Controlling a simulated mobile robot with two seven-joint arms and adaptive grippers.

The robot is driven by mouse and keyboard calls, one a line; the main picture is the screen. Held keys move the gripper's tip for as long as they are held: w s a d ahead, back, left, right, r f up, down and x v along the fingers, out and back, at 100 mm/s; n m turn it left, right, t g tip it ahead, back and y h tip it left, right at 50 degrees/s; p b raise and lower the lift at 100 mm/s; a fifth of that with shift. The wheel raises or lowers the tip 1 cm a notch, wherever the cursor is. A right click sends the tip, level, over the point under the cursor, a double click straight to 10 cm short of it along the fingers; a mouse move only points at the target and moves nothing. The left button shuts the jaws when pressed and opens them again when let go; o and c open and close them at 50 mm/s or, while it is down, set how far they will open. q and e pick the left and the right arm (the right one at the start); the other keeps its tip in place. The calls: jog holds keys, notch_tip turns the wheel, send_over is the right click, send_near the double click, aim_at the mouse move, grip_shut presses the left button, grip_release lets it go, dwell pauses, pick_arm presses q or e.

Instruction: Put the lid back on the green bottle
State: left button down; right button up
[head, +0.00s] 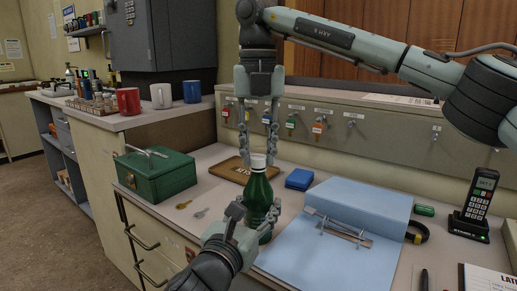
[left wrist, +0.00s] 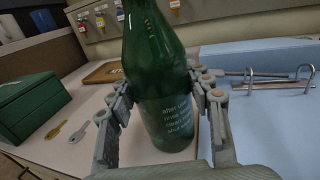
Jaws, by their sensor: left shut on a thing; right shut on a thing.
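The green bottle (head: 259,196) stands upright on the desk. It also fills the middle of the left wrist view (left wrist: 155,70), with pale printing on its side. My left gripper (head: 257,213) is shut around the bottle's body, one finger on each side, as the left wrist view shows (left wrist: 165,95). The white lid (head: 258,161) is at the top of the bottle's neck. My right gripper (head: 258,152) points straight down from above, shut on the lid. I cannot tell whether the lid is seated or only resting there. The bottle's top is out of the left wrist view.
A green cash box (head: 155,176) and two keys (head: 192,210) lie left of the bottle. A wooden tray (head: 230,169) is behind it, a blue box (head: 299,179) behind right. An open blue binder (head: 330,240) lies close on the right. A phone (head: 476,205) stands far right.

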jog(key=m, duration=1.2)
jog(key=shift+m, duration=0.3)
jog(key=m, duration=1)
jog(key=shift+a, duration=0.1)
jog(key=shift+m, duration=1.3)
jog(key=o, duration=0.7)
jog(key=shift+f, duration=0.1)
jog(key=shift+o, duration=0.2)
